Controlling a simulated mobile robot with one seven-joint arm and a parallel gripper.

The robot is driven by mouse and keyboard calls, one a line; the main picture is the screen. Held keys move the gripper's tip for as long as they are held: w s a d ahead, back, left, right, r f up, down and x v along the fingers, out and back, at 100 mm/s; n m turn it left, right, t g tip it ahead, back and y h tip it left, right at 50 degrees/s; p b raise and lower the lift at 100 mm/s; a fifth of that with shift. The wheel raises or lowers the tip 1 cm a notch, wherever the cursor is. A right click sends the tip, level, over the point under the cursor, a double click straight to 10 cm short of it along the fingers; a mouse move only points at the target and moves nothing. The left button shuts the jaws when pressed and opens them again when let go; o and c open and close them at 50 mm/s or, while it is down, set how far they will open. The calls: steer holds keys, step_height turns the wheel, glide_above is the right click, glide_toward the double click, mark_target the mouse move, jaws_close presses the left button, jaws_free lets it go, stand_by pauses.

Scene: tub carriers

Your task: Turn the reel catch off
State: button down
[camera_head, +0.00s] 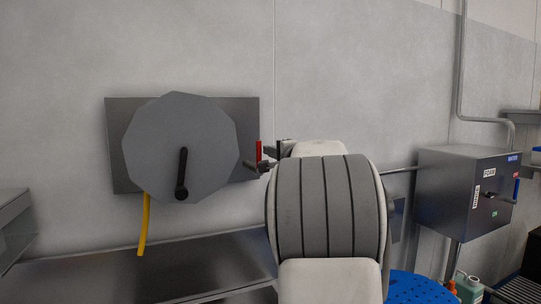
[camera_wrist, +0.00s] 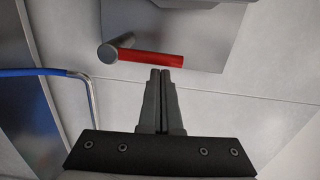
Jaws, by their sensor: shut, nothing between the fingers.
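The reel (camera_head: 205,135) is a grey faceted disc with a black crank handle (camera_head: 182,172), mounted on a dark plate on the wall. The reel catch is a red lever (camera_head: 258,151) at the plate's right edge, standing upright in the head view. In the wrist view the red lever (camera_wrist: 150,58) runs right from a round grey pivot (camera_wrist: 108,53). My gripper (camera_wrist: 160,71) is shut and empty, with its fingertips right beside the lever near its free end. I cannot tell whether they touch it. My arm hides part of the gripper in the head view.
A yellow hose (camera_head: 144,225) hangs under the reel. A dark metal bench (camera_head: 140,275) runs below. A grey box (camera_head: 470,190) with labels and a pipe is on the wall at right. A blue perforated round item (camera_head: 415,289) is at lower right. Bare wall surrounds the plate.

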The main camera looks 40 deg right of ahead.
mark_target(258, 153)
steer(key=shift+w+a+n+b, duration=0.1)
steer(key=shift+a+n+b, duration=0.45)
steer(key=shift+b, duration=0.75)
steer(key=n+b, duration=0.1)
steer(key=b, duration=0.1)
steer(key=a+n+b, duration=0.1)
steer(key=n+b, duration=0.1)
steer(key=a+n+b, duration=0.1)
steer(key=b, duration=0.1)
steer(key=shift+w+a+f+b, duration=0.1)
steer(key=shift+w+f+b, duration=0.2)
steer(key=shift+b, duration=0.1)
steer(key=shift+w+a+f+n+g+b, duration=0.15)
steer(key=shift+a+n+b, duration=0.35)
steer(key=shift+n+b, duration=0.6)
steer(key=shift+w+a+f+n+g+b, duration=0.15)
steer(key=shift+a+n+b, duration=0.4)
steer(key=shift+n+b, duration=0.55)
steer(key=shift+w+a+f+n+b, duration=0.15)
steer(key=shift+a+n+b, duration=0.35)
steer(key=shift+n+b, duration=0.55)
steer(key=shift+s, duration=0.15)
steer(key=f+b+v, duration=0.1)
steer(key=b+v, duration=0.6)
steer(key=v, duration=1)
steer(key=shift+s+r, duration=0.2)
steer(key=shift+r, duration=0.2)
